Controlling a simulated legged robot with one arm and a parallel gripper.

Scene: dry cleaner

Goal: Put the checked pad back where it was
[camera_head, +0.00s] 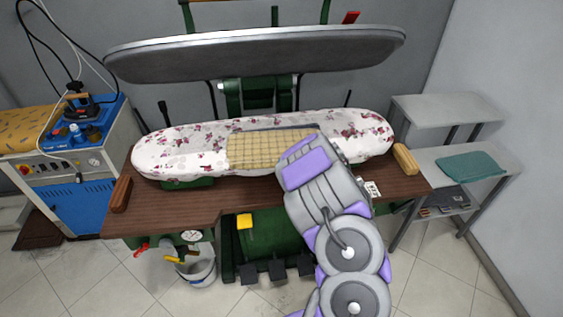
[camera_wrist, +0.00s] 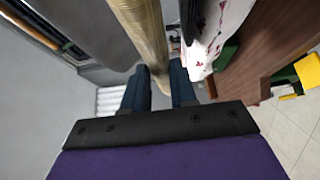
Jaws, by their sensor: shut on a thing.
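The yellow checked pad (camera_head: 265,149) shows in the head view at the middle of the floral pressing board (camera_head: 180,150), partly hidden by my arm. In the wrist view the pad (camera_wrist: 145,35) runs between the two dark fingers of my gripper (camera_wrist: 160,85), which is shut on it. The fingertips are hidden behind my arm in the head view. The floral board (camera_wrist: 219,28) is close beside the pad in the wrist view. I cannot tell whether the pad touches the board. A dark grey edge (camera_head: 290,127) shows behind the pad.
The grey upper press plate (camera_head: 250,54) hangs above the board. A teal cloth (camera_head: 470,166) lies on the right shelf. An iron station (camera_head: 80,150) stands left, a bucket (camera_head: 199,267) below.

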